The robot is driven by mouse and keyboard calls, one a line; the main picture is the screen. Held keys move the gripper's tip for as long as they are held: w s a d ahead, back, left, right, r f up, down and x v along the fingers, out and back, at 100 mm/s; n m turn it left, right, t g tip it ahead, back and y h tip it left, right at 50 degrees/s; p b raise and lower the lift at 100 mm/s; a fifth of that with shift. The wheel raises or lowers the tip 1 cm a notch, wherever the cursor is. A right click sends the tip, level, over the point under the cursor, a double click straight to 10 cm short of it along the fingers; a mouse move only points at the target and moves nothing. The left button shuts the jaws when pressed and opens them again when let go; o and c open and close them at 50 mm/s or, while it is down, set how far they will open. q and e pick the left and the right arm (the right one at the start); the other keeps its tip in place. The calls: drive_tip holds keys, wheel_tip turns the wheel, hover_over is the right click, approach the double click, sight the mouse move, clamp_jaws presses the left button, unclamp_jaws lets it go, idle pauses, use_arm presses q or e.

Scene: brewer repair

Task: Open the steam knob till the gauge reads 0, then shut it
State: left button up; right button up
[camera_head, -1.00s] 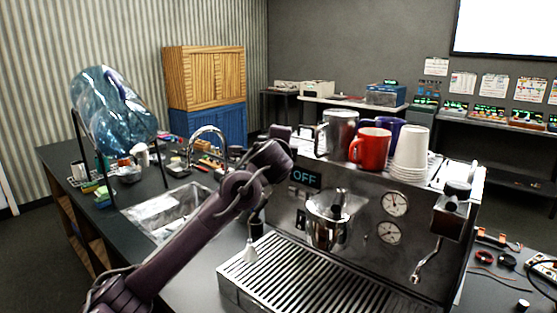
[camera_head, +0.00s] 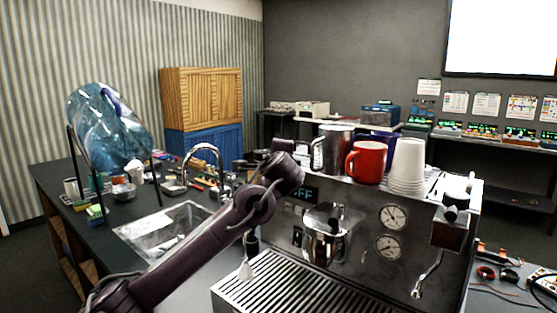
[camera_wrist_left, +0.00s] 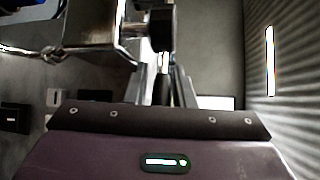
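The steel espresso machine (camera_head: 345,220) stands at the right of the counter. Its two round gauges (camera_head: 393,217) are on the front; the needle readings are too small to tell. A black knob (camera_head: 455,201) sits on the box at its right end. My left arm reaches across the machine's left end, and its gripper is hidden in the head view. In the left wrist view, my left gripper (camera_wrist_left: 168,72) points at a black knob (camera_wrist_left: 162,28) on a metal stub beside a shiny box. The fingers look apart, close to that knob; contact cannot be told. My right gripper is out of view.
Cups, including a red mug (camera_head: 367,161) and stacked white cups (camera_head: 407,165), stand on the machine's top. A sink with a tap (camera_head: 205,152) and a blue water bottle (camera_head: 110,130) are at left. Loose parts (camera_head: 490,272) lie right of the machine.

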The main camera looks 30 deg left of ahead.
use_arm(q)
drive_tip(key=b+v, duration=0.2)
drive_tip(key=v, duration=0.5)
drive_tip(key=shift+s+d+b, duration=0.25)
drive_tip(key=shift+d+b, duration=0.05)
drive_tip(key=shift+b, duration=0.05)
